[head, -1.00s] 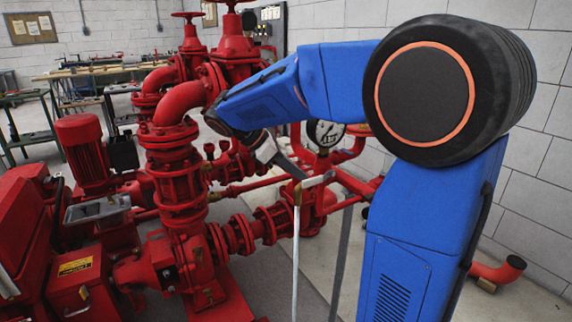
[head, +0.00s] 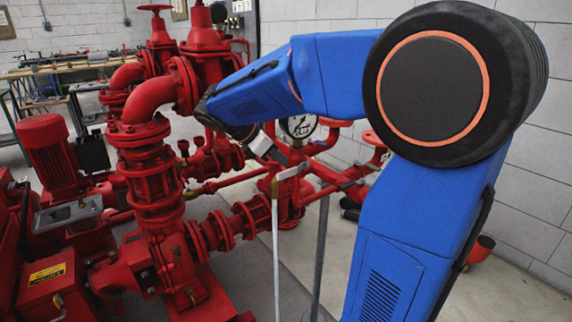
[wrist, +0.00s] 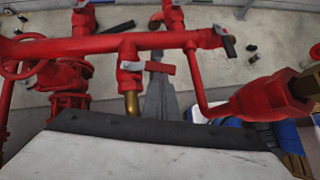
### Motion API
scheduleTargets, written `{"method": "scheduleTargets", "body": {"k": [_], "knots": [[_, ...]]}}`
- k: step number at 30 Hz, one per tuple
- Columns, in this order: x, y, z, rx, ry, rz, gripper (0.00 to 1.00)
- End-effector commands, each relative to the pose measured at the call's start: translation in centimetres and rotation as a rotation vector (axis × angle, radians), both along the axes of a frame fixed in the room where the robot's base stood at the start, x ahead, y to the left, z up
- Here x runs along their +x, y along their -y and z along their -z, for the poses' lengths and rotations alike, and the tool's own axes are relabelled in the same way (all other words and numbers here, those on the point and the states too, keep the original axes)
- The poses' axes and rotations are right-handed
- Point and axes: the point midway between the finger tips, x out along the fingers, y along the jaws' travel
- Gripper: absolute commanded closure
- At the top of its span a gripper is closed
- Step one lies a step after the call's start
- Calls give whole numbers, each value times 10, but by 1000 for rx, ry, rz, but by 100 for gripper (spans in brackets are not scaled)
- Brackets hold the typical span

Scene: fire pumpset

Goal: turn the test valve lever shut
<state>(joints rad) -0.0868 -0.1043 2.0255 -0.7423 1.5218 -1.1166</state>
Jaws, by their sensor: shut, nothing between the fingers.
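My gripper (head: 272,150) is shut and empty. In the head view it is small, partly hidden by my blue arm, and close above a thin lever-like piece (head: 292,172) at the top of a pale vertical pipe. In the wrist view my gripper (wrist: 165,128) fills the bottom as a pale block with a dark edge. Just beyond it a short red lever (wrist: 160,68) sticks out to the right from a small red valve (wrist: 130,65) with a brass pipe below. I see a gap between lever and gripper; I cannot tell any contact.
A second valve with a dark handle (wrist: 228,43) sits at the right end of the red cross pipe (wrist: 95,45). A large red fitting (wrist: 265,98) is at right. A pressure gauge (head: 299,126) stands behind my gripper. Large red pump pipework (head: 155,180) stands left.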

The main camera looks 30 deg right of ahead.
Motion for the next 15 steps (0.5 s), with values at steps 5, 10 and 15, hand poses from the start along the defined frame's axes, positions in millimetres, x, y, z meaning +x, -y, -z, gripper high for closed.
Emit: {"method": "scheduleTargets", "body": {"k": [5, 10, 15], "knots": [[-11, 13, 0, -2, -1, -25, 100], [-13, 16, 0, -2, -2, -25, 100], [-13, 16, 1, -1, -3, -24, 100]]}}
